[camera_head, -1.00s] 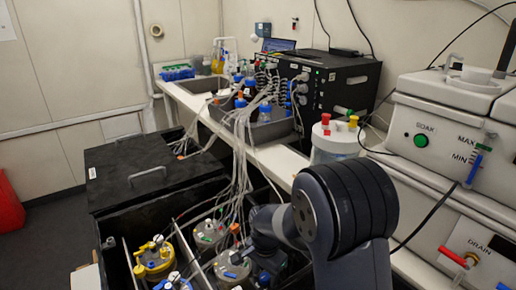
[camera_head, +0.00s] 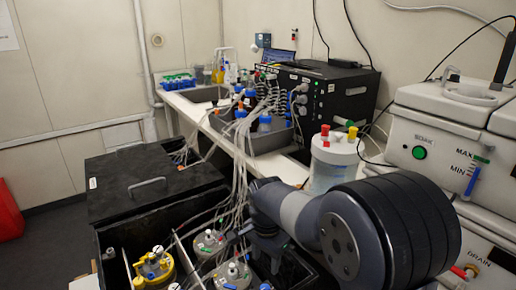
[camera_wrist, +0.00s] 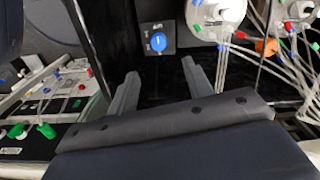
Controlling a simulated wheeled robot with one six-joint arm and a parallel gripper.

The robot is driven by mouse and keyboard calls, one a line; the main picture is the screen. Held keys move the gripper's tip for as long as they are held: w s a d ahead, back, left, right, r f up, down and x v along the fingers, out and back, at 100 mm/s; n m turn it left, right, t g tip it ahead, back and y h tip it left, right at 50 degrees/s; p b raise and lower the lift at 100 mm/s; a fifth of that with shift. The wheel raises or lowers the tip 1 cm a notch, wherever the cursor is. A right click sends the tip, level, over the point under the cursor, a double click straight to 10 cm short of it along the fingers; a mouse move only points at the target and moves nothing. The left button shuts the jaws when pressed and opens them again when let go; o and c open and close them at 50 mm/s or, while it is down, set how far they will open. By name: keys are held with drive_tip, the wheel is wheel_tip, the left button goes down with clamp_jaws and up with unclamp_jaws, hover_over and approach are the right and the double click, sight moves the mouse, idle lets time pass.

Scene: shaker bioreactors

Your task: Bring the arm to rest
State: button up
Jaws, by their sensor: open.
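My arm reaches in from the lower right of the head view, bent over the open black shaker box (camera_head: 115,240). In the wrist view my gripper (camera_wrist: 160,85) is open, with its two grey fingers apart and nothing between them. Beyond the fingers is a dark panel with a blue knob (camera_wrist: 158,42). A white-lidded vessel (camera_wrist: 215,18) with tubes shows at the upper right of the wrist view, apart from the fingers. In the head view my fingertips are hidden behind the arm.
A yellow-topped vessel (camera_head: 154,267) and white-topped vessels (camera_head: 208,242) stand in the box, with tubes running up to the bench. A black control unit (camera_head: 325,100), a clear jar (camera_head: 335,160) and a white bath with a green button (camera_head: 420,153) stand close by. The black lid (camera_head: 150,180) is at left.

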sight(265, 288)
wheel_tip(265, 288, down, 11)
drive_tip(key=shift+s+f+b, duration=0.1)
drive_tip(key=shift+f+b, duration=0.1)
drive_tip(key=shift+b, duration=0.15)
drive_tip(key=shift+r+n, duration=0.15)
drive_tip(key=shift+n, duration=0.25)
drive_tip(key=n, duration=0.4)
drive_tip(key=shift+n, duration=0.3)
drive_tip(key=n, duration=0.6)
drive_tip(key=shift+n, duration=0.4)
drive_tip(key=n, duration=1.2)
drive_tip(key=shift+r, duration=0.15)
